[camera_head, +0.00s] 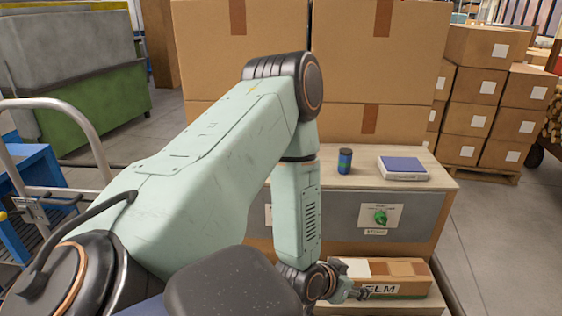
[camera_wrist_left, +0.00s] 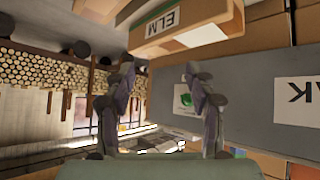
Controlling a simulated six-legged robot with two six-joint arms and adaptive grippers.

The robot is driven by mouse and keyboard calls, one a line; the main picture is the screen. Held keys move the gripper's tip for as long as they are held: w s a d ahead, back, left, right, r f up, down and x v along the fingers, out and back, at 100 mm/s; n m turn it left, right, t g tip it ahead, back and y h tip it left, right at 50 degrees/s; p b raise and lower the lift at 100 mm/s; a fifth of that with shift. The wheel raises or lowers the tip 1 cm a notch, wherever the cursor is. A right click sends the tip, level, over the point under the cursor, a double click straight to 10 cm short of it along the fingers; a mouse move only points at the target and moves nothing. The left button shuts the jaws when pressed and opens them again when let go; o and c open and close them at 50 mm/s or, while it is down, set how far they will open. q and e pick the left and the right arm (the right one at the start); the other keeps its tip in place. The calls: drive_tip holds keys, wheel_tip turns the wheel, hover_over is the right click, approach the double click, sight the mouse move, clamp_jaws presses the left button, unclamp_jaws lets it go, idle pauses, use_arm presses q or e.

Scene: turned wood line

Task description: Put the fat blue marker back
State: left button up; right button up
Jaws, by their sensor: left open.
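A short blue cylinder with a dark top and a greenish band (camera_head: 345,163) stands upright on the bench top, left of a flat scale-like device; I cannot tell if it is the fat blue marker. No other marker can be made out. The box also shows in the wrist view (camera_wrist_left: 205,14). My right gripper is not in view.
The flat device (camera_head: 403,168) lies on the wooden bench top (camera_head: 437,179). Large cartons (camera_head: 375,60) stand behind. A metal-railed blue cart (camera_head: 35,175) is left.

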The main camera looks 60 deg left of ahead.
use_arm(q)
drive_tip(key=s+d+f+g, duration=0.2)
drive_tip(key=s+g, duration=0.1)
drive_tip(key=s, duration=0.5)
drive_tip(key=s+d+f+g, duration=0.3)
drive_tip(key=s, duration=0.6)
drive_tip(key=s+d+f+m+g, duration=0.1)
drive_tip(key=s+d+f+g, duration=0.2)
drive_tip(key=s, duration=0.6)
drive_tip(key=shift+s+g, duration=0.15)
drive_tip(key=shift+g, duration=0.15)
